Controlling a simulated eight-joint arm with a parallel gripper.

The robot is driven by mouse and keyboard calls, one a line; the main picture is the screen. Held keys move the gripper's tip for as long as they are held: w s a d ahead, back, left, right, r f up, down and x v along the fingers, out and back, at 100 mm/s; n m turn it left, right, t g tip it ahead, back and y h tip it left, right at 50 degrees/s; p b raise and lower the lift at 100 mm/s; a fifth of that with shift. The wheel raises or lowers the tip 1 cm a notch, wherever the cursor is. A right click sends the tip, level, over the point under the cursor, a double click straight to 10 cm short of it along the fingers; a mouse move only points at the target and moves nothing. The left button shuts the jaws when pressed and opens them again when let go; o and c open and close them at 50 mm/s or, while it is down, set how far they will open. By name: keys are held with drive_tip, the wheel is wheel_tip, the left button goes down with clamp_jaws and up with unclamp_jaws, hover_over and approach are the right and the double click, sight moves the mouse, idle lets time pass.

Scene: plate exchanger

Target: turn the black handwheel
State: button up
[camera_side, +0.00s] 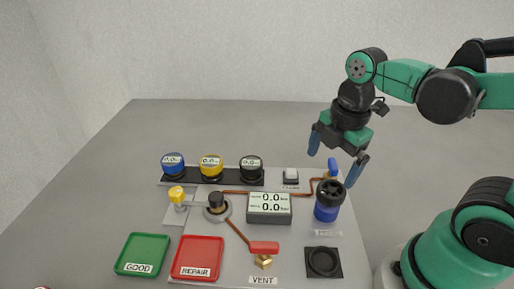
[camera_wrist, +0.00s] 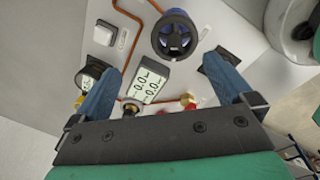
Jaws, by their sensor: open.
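The black handwheel (camera_side: 330,188) sits on top of a blue cylinder (camera_side: 326,213) at the right of the grey panel. In the wrist view, the handwheel (camera_wrist: 174,33) shows as a black ring with spokes, blue showing between them. My gripper (camera_side: 336,160) is above the handwheel in the side view, tilted, with its two blue fingers apart. In the wrist view, my gripper (camera_wrist: 167,62) is open and empty. The handwheel lies beyond the fingertips there, near the top edge, and nothing touches it.
A red lever (camera_side: 264,247), a green tray (camera_side: 143,254) and a red tray (camera_side: 198,258) are nearer the front.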

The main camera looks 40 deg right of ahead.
sight(332, 189)
drive_tip(key=n, duration=0.1)
drive_tip(key=s+n+g, duration=0.1)
drive_tip(key=n, duration=0.1)
drive_tip(key=shift+d+n, duration=0.15)
drive_tip(key=shift+n, duration=0.15)
drive_tip(key=shift+f, duration=2.8)
drive_tip(key=c, duration=1.3)
